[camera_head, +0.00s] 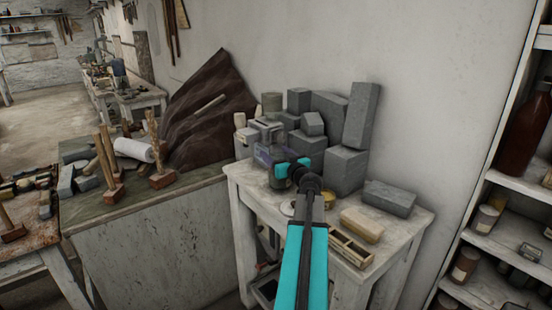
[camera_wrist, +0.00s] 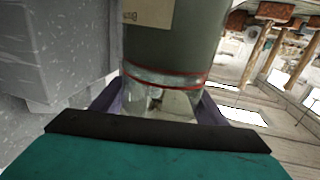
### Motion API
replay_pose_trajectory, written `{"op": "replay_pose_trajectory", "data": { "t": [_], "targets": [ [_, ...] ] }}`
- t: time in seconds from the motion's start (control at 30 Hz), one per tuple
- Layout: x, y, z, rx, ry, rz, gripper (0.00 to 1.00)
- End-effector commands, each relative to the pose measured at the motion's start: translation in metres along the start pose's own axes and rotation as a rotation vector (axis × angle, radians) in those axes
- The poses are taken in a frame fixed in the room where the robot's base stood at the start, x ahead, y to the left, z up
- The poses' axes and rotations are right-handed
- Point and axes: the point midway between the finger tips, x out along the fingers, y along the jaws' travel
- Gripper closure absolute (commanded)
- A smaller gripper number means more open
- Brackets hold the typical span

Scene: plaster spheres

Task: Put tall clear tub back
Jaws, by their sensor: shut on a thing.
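The tall clear tub (camera_wrist: 200,40) fills the upper middle of the wrist view. It has a grey-green body, a cream label, a thin red ring and a clear section nearest me. My gripper (camera_wrist: 160,98) is shut on it, with a purplish finger on either side of the clear section. In the head view my gripper (camera_head: 268,154) is over the left part of the small white table (camera_head: 237,184), in front of the grey blocks. There the tub is mostly hidden by my gripper, and I cannot tell whether it touches the tabletop.
Grey blocks (camera_head: 345,171) crowd the table's back, one standing tall. A flat grey block (camera_head: 389,198), a tan block (camera_head: 361,224) and a wooden tray (camera_head: 350,246) lie right of my arm. Shelves with bottles (camera_head: 525,120) stand at the right.

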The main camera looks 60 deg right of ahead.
Motion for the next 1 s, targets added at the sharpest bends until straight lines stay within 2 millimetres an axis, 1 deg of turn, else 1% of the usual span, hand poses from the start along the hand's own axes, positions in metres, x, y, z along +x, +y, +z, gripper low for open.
{"op": "replay_pose_trajectory", "data": {
  "t": [0.1, 0.2, 0.63, 0.67, 0.7, 0.77, 1.0],
  "targets": [
    [0.0, 0.0, 0.012, 0.001, -0.001, 0.0, 0.8],
    [0.0, 0.0, 0.015, 0.0, 0.001, 0.0, 0.8],
    [0.0, 0.0, 0.018, -0.001, 0.0, 0.0, 0.8],
    [0.0, 0.0, 0.019, -0.001, 0.0, 0.0, 0.31],
    [0.0, 0.0, 0.018, -0.002, 0.0, 0.0, 0.25],
    [0.0, 0.0, 0.018, -0.002, 0.0, 0.0, 0.15],
    [0.0, 0.0, 0.018, -0.001, 0.0, 0.0, 0.14]
  ]
}}
